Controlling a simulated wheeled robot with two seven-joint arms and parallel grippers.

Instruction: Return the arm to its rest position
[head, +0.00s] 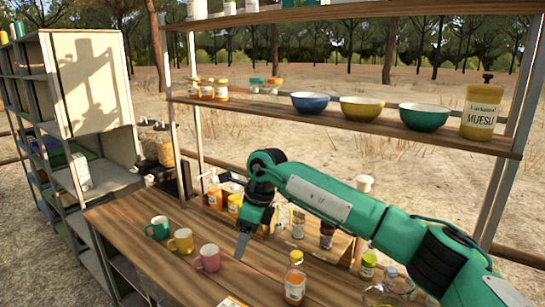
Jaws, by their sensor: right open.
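My right arm, green with black joints, reaches in from the lower right across the wooden counter (135,215). Its gripper (243,243) points down over the counter, just right of the pink mug (208,258). The gripper is open and I see nothing held in it. Its fingers show nearly edge-on, so the gap between them is hard to see. My left gripper is not in view.
A green mug (158,228) and a yellow mug (181,241) stand left of the pink one. An orange-filled bottle (295,279) stands to the right. The shelf above holds a blue bowl (310,103), a yellow bowl (361,109), a green bowl (424,118) and a muesli jar (481,112).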

